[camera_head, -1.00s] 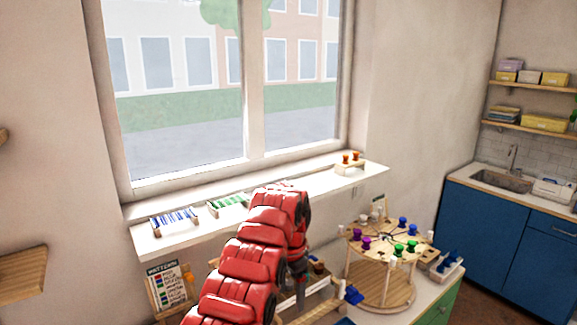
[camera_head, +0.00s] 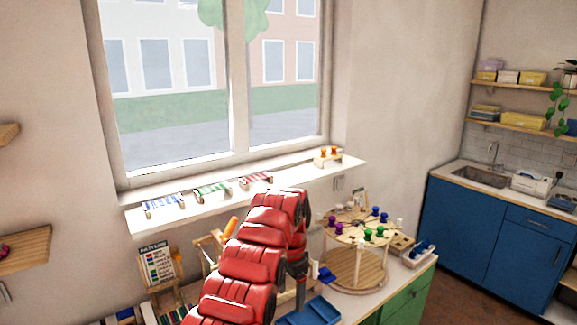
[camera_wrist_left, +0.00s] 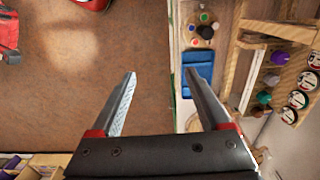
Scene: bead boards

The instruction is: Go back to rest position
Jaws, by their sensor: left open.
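My red left arm (camera_head: 243,262) rises from the bottom of the head view, in front of the counter and below the window sill. Its gripper (camera_head: 299,285) hangs from the arm's far end, mostly hidden there. In the left wrist view the left gripper (camera_wrist_left: 160,74) has its two fingers wide apart with nothing between them. Brown floor shows below and between the fingers. A blue tray (camera_wrist_left: 197,66) shows beyond the right finger. My right gripper is not seen.
A round wooden stand (camera_head: 357,283) with coloured pegs is right of the arm on the counter. A blue tray (camera_head: 312,312) lies near the gripper. Blue (camera_head: 163,205), green (camera_head: 212,190) and red (camera_head: 256,180) striped boards stand on the sill. A pattern card (camera_head: 158,264) stands at left.

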